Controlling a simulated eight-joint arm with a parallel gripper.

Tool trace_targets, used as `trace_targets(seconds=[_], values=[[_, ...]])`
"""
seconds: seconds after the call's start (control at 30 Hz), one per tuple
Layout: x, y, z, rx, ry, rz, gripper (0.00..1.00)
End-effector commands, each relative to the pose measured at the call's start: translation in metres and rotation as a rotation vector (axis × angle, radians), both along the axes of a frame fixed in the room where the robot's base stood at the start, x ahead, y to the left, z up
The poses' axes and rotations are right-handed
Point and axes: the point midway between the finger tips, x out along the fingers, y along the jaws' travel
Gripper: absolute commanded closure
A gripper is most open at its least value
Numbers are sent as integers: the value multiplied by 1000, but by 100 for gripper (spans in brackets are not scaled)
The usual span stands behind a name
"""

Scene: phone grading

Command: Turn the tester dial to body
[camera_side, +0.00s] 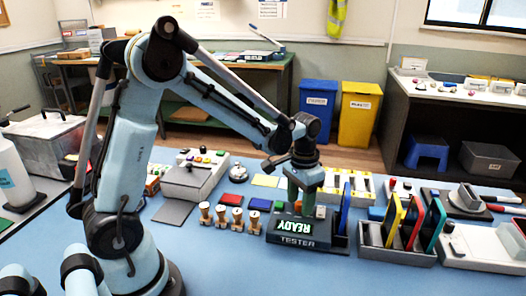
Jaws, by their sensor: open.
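The tester (297,241) is a dark box on the blue table. Its lit screen reads READY in green, upside down in the picture, and TESTER is printed on its front. My gripper (297,208) points down directly over the back of the tester. The dial is not clearly visible; the gripper and the tester's casing cover that area. A small orange-red part shows beside the fingers, and I cannot tell what it is. The jaws are open; I cannot tell whether they touch the tester. A blue phone-like slab (344,209) stands upright just right of the tester.
Several wooden stamps (237,219) stand left of the tester. A grey rack (398,252) with yellow, red and green slabs stands to the right. A grey-white box (190,180) with coloured buttons and a silver bell (238,173) lie behind left. The front table is clear.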

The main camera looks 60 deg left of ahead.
Motion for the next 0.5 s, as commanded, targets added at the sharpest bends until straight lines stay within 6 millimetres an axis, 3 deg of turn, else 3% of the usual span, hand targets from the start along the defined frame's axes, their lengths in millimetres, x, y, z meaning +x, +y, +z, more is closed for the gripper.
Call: trace_targets(seconds=[0.03, 0.33, 0.5], values=[[0, 0, 0, 0, 0, 0, 53], [0, 0, 0, 0, 0, 0, 99], [0, 0, 0, 0, 0, -4, 100]])
